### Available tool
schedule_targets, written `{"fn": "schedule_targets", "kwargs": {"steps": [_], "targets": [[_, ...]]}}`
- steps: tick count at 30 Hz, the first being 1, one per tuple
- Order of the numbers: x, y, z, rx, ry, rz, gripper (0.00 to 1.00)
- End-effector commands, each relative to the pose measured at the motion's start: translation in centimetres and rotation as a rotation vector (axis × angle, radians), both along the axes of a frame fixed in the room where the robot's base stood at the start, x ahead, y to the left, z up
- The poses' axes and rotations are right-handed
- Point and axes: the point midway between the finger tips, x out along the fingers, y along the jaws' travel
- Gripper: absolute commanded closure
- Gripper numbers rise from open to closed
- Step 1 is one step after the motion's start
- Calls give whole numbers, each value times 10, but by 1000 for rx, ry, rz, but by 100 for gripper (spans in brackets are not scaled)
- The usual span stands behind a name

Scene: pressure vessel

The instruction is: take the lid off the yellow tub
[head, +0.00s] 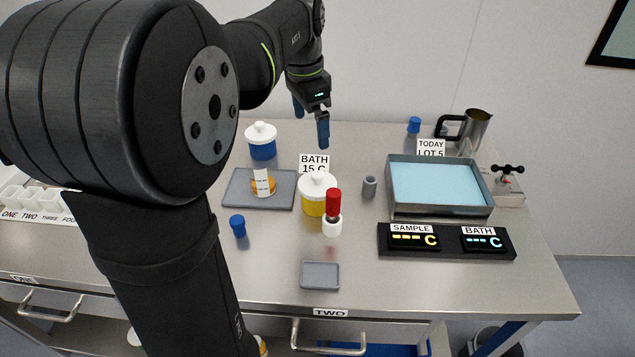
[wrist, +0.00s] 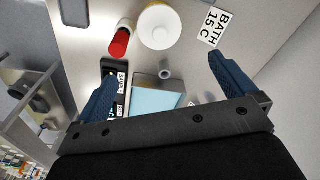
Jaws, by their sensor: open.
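The yellow tub (head: 312,207) stands on the steel bench with its white knobbed lid (head: 317,184) on top. A red-topped item in a white holder (head: 333,215) stands just in front and to the right of it, hiding part of the tub. In the wrist view the white lid (wrist: 159,28) shows from above near the top edge, beyond the fingertips. My gripper (head: 311,125) is open and empty, above and behind the tub. Its two blue fingers (wrist: 165,75) are spread wide in the wrist view.
A blue tub with white lid (head: 262,142) stands at back left. A grey tray (head: 236,190) holds an amber item. A "BATH 15 C" card (head: 314,162) stands behind the yellow tub. A small grey cylinder (head: 370,187) and the water bath (head: 440,211) are right. The front bench is mostly clear.

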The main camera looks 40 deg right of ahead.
Motion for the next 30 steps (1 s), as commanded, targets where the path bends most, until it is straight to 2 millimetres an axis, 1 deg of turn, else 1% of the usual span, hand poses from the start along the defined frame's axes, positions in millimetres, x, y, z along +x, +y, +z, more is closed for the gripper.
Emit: {"fn": "schedule_targets", "kwargs": {"steps": [1, 4, 7, 10, 14, 21, 24, 27, 30], "targets": [[1, 4, 4, -17, 6, 76, 0], [1, 8, 7, -41, 19, 209, 0], [1, 11, 9, -54, 30, 289, 0], [2, 10, 3, -58, 35, 318, 0], [1, 7, -20, -55, 36, 319, 0], [1, -1, -73, -54, 36, 317, 0], [1, -4, -91, -56, 35, 316, 0], [2, -6, -103, -57, 34, 316, 0], [2, -7, -109, -58, 33, 316, 0]]}}
